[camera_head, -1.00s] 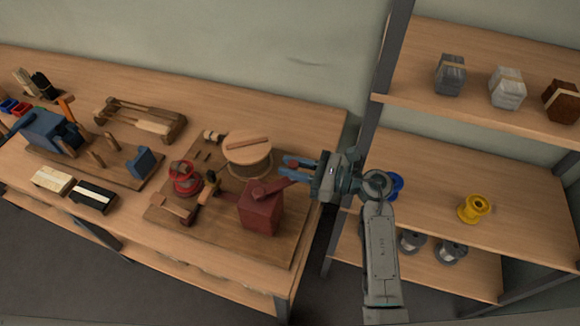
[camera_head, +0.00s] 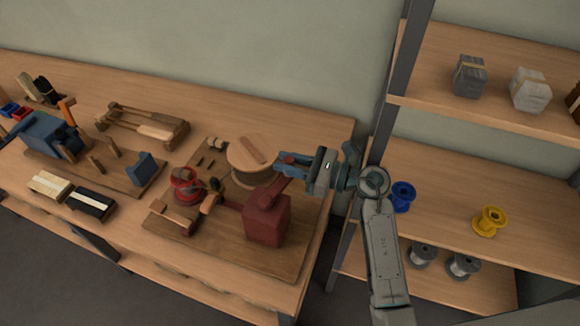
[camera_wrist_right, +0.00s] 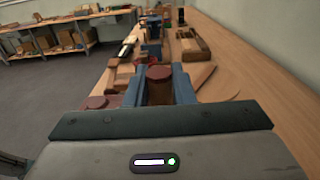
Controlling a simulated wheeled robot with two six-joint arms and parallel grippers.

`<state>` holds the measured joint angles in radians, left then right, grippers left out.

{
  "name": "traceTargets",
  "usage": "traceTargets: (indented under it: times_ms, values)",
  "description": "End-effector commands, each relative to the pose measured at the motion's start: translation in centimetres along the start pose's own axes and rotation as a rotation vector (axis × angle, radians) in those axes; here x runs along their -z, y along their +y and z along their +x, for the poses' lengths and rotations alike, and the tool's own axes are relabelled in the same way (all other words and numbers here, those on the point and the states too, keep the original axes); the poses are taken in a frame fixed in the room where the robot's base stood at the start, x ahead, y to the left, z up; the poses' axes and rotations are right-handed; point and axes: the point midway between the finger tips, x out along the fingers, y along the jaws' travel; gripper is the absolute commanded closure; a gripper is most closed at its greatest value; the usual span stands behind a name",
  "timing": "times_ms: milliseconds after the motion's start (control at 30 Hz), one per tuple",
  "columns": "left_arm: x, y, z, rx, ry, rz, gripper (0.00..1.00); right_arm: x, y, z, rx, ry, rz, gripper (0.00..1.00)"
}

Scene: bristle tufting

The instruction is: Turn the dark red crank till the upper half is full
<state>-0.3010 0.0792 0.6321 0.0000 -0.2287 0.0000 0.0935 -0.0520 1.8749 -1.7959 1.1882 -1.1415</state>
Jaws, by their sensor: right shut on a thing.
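The dark red crank machine (camera_head: 267,222) stands on a brown board at the right part of the bench. Its crank arm (camera_head: 276,186) slopes up to the right from the top of the block. My right gripper (camera_head: 288,162) is shut on the crank's handle, and the round top of the handle (camera_wrist_right: 159,73) shows between the blue fingers in the right wrist view. A round wooden disc (camera_head: 252,152) on a drum stands just left of the gripper. A red round part (camera_head: 187,186) sits left of the machine. I cannot tell how full the upper half is. My left gripper is not in view.
A blue machine (camera_head: 46,136) and a wooden rack (camera_head: 142,124) stand further left on the bench. Bristle bundles (camera_head: 470,76) and spools, one blue (camera_head: 403,196) and one yellow (camera_head: 489,221), are on the shelf at right. A shelf post stands close behind my right arm.

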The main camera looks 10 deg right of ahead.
Motion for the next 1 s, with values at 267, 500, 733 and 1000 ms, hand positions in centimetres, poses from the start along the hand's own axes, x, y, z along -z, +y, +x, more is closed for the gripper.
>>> traceTargets:
  times_ms: [267, 500, 733, 1000]
  values:
    - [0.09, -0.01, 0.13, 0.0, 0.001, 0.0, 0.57, -0.15, -0.13, 0.23, 0.002, -0.002, -0.002, 1.0]
    - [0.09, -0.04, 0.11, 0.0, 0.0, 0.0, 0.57, -0.15, -0.13, 0.23, 0.002, -0.002, -0.002, 1.0]
    - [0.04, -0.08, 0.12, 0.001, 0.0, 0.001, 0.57, -0.07, -0.09, 0.21, 0.001, -0.001, 0.0, 0.58]
    - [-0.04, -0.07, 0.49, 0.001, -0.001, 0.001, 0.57, -0.63, -0.1, 0.23, 0.0, -0.001, -0.002, 0.58]
